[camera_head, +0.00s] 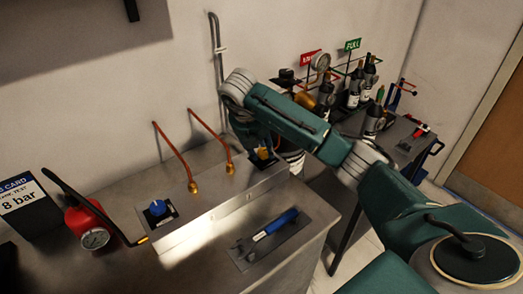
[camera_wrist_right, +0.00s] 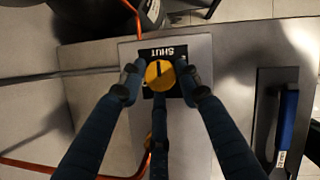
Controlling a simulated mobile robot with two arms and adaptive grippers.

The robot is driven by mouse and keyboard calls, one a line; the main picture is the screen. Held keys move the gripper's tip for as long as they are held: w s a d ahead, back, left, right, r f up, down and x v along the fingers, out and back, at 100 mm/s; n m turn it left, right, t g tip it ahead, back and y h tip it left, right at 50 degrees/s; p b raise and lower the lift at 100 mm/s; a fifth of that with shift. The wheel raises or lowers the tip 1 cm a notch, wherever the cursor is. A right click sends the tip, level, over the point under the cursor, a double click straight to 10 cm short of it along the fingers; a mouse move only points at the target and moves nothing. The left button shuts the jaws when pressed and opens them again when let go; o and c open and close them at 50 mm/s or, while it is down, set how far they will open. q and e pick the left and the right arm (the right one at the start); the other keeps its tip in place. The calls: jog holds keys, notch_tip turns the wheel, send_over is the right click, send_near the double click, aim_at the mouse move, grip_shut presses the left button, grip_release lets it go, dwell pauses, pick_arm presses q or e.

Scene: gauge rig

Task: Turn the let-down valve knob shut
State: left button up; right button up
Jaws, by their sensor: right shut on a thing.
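The yellow valve knob (camera_wrist_right: 160,75) sits on a black label plate (camera_wrist_right: 147,53) marked "SHUT", which reads upside down in the wrist view. A dark pointer line on the knob runs roughly up and down in that view. In the head view the knob (camera_head: 263,153) shows partly, at the right end of the grey panel box (camera_head: 219,208). My right gripper (camera_wrist_right: 160,84) is shut on the knob from above, with fingers on both sides and one below it in the wrist view. My left gripper is not in view.
A blue knob (camera_head: 157,208) sits at the panel's left end, with copper pipes (camera_head: 177,155) rising behind. A red pump with gauge (camera_head: 92,228) and a card stand left. A blue-handled tool (camera_head: 275,225) lies on a tray in front. Bottles and a gauge crowd the back right bench.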

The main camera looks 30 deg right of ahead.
jog(key=shift+w+d+r, duration=0.2)
jog(key=shift+d+r, duration=0.15)
jog(key=shift+r, duration=0.05)
jog(key=o, duration=1.1)
jog(key=shift+s+f, duration=0.15)
jog(key=shift+s, duration=0.05)
jog(key=v, duration=1.2)
